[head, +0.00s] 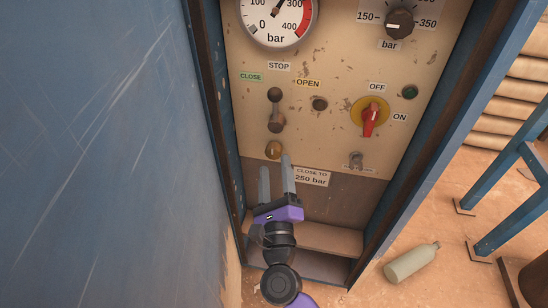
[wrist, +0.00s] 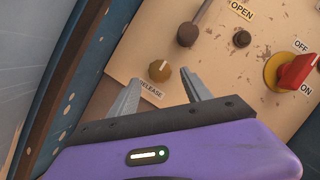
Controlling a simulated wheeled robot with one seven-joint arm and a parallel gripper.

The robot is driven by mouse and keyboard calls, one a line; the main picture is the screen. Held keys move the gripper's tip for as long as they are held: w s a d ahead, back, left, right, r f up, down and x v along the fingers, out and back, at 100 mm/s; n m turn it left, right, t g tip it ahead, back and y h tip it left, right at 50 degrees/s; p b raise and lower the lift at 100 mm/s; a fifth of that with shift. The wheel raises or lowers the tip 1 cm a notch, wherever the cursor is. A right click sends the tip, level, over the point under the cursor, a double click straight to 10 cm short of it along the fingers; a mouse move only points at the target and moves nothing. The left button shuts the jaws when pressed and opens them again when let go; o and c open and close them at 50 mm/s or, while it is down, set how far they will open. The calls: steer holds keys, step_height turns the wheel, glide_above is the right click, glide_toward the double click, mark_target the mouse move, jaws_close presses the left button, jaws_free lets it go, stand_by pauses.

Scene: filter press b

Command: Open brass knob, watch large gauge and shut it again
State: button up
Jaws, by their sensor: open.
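The brass knob (head: 273,149) is on the cream panel, below the dark lever (head: 275,112). In the wrist view the brass knob (wrist: 159,71) shows just beyond my fingertips, above a label reading RELEASE. The large gauge (head: 276,18) is at the top of the head view, cut by the frame edge; its needle points up and slightly right, between 100 and 300. My gripper (head: 276,165) is open and empty, below and beside the knob. In the wrist view my gripper (wrist: 160,90) has its two fingers apart, with the knob ahead of the gap.
The red rotary switch (head: 370,118) and a small toggle (head: 354,160) are to the right on the panel. A blue cabinet wall (head: 110,150) stands close on the left. A bottle (head: 412,262) lies on the floor at right.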

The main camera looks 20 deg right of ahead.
mark_target(274, 156)
steer(key=shift+x, duration=1.95)
jaws_close()
